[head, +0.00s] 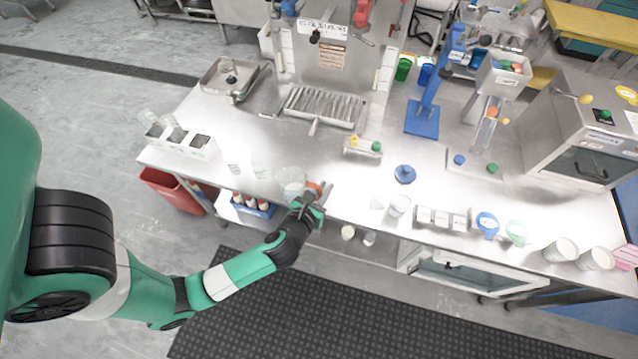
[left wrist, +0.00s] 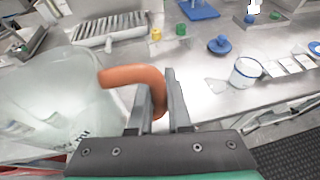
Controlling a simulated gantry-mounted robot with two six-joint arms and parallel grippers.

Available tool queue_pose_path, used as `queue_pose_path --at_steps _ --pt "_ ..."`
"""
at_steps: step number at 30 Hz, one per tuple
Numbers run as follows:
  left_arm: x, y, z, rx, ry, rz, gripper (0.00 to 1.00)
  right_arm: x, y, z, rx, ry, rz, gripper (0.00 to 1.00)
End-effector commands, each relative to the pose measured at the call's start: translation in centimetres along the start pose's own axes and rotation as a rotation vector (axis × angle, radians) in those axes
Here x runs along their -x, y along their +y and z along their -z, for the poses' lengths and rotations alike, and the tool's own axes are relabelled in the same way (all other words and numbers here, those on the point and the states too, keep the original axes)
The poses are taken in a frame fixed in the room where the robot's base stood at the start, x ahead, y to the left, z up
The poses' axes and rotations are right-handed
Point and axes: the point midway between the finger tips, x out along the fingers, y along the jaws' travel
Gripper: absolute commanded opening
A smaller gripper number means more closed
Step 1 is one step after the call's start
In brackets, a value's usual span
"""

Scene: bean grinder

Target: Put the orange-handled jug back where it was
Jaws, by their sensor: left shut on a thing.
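The clear jug (head: 291,176) with the orange handle is at the front edge of the metal table, left of centre. In the left wrist view its see-through body (left wrist: 50,108) fills the left side, and its orange handle (left wrist: 135,76) runs between my fingers. My left gripper (head: 313,195) is shut on the handle; its fingers also show in the left wrist view (left wrist: 160,98). I cannot tell whether the jug's base touches the table. My right gripper is not in view.
The metal table (head: 330,168) is bare behind the jug. A drip tray (head: 322,106) lies further back. A stand with yellow and green knobs (head: 362,147), a blue round object (head: 405,174) and a white cup (head: 399,205) are to the right. A white compartment box (head: 182,140) stands at the left.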

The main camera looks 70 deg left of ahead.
Motion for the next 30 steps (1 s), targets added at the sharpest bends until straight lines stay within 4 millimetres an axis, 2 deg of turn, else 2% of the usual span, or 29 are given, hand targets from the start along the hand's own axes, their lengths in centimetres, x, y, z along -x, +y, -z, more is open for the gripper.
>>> queue_pose_path --at_steps 5,8,15,17,21,24,30 --pt "-1.4 -0.1 0.1 0.002 -0.002 -0.001 0.00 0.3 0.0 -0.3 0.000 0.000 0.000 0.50" --pt "-3.7 -0.2 0.2 0.004 -0.003 -0.003 0.00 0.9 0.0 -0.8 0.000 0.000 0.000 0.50" --pt "-10.5 -0.6 0.5 0.002 -0.003 -0.003 0.00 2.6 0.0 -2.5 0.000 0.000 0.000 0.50" --pt "-12.1 -0.7 1.8 0.000 0.000 -0.002 0.00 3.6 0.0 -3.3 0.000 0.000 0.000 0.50" --pt "-14.9 -0.9 3.1 0.001 -0.001 -0.001 0.00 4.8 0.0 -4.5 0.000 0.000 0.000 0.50" --pt "-15.9 -1.0 3.5 0.000 -0.002 0.000 0.00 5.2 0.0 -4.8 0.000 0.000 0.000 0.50" --pt "-16.4 -1.1 3.5 0.000 -0.002 0.000 0.00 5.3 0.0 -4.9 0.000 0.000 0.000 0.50"
